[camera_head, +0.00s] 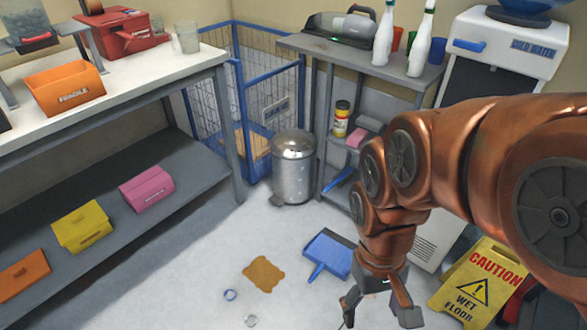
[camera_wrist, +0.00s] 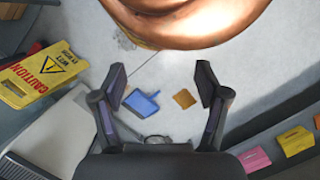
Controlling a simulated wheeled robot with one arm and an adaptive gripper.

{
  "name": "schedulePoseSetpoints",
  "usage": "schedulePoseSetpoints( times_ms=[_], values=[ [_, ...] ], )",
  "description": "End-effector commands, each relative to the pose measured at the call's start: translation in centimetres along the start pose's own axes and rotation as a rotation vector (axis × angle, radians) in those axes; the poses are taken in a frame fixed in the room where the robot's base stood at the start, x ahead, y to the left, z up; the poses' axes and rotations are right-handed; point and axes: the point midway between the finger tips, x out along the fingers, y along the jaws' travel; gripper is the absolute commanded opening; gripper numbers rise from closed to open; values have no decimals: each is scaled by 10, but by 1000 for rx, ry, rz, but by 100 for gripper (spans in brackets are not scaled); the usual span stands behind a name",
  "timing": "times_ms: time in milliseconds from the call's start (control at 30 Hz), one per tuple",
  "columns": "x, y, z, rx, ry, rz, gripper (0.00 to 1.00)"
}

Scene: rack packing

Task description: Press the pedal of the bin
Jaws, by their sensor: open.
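The bin (camera_head: 293,172) is a silver metal cylinder with a domed lid, which looks shut. It stands upright on the floor between the blue wire cage and the grey shelf unit. A small dark piece shows at the foot of its front left side; I cannot tell clearly that it is the pedal. My gripper (camera_head: 379,314) points down over the floor at the front right, well apart from the bin. In the wrist view, my gripper (camera_wrist: 162,84) is open with nothing between its fingers. A round edge behind the gripper there may be the bin, mostly hidden.
A yellow caution sign (camera_head: 476,286) stands at the right.

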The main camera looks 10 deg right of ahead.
Motion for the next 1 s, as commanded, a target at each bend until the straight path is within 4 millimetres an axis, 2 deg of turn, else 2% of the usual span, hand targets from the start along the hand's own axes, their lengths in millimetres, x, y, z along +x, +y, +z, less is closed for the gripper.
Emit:
schedulePoseSetpoints(
  times_ms=[167,333,467,667,867,1000],
  values=[
    [0,0,0,0,0,0,74],
    [-5,0,1,0,2,0,56],
    [-19,0,5,0,7,0,43],
    [-61,0,15,0,25,0,22],
    [-115,0,28,0,50,-1,1],
    [-152,0,37,0,68,-1,0]
  ],
)
